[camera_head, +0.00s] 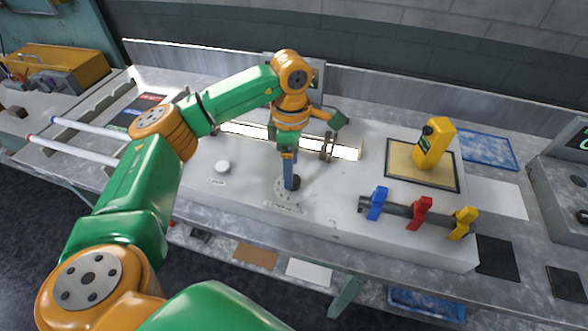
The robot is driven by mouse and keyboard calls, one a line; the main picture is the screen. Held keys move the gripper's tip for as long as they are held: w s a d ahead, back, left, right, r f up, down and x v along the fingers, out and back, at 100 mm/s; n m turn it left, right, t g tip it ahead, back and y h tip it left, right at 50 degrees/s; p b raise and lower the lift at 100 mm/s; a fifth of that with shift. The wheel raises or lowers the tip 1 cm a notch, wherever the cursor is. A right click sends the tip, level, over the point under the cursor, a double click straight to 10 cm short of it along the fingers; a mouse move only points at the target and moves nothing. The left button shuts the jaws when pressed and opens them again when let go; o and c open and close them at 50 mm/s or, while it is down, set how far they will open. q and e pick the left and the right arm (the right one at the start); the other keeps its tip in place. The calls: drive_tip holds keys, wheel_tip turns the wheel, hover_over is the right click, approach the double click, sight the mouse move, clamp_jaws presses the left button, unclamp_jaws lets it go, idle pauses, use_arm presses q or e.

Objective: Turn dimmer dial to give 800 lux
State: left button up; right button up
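The dimmer dial (294,184) is a dark knob on a pale round plate with markings, set in the white bench top at the centre. My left gripper (289,178) points straight down at the dial, its narrow blue fingers reaching the knob. The fingers overlap in this view, so whether they grip the knob is unclear. A bright glowing tube (345,151) lies behind, partly hidden by my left arm. A yellow handheld meter (433,145) stands on a tan, dark-framed pad (402,172) at the right; its reading is not legible. My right gripper is out of view.
A white round knob (222,167) sits left of the dial. A bar with blue (377,203), red (420,212) and yellow (463,222) handles lies at the front right. A grey box with a display (565,180) stands far right.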

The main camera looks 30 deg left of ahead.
use_arm(q)
drive_tip(key=f, duration=0.4)
drive_tip(key=shift+w+p, duration=0.2)
drive_tip(key=shift+p, duration=0.1)
drive_tip(key=shift+s+d+r, duration=0.1)
drive_tip(key=shift+r, duration=0.05)
drive_tip(key=c, duration=0.5)
clamp_jaws()
drive_tip(key=shift+n, duration=0.3)
drive_tip(key=shift+n+b, duration=0.55)
drive_tip(key=shift+n, duration=0.35)
drive_tip(key=shift+n+b, duration=0.4)
drive_tip(key=shift+n, duration=1.3)
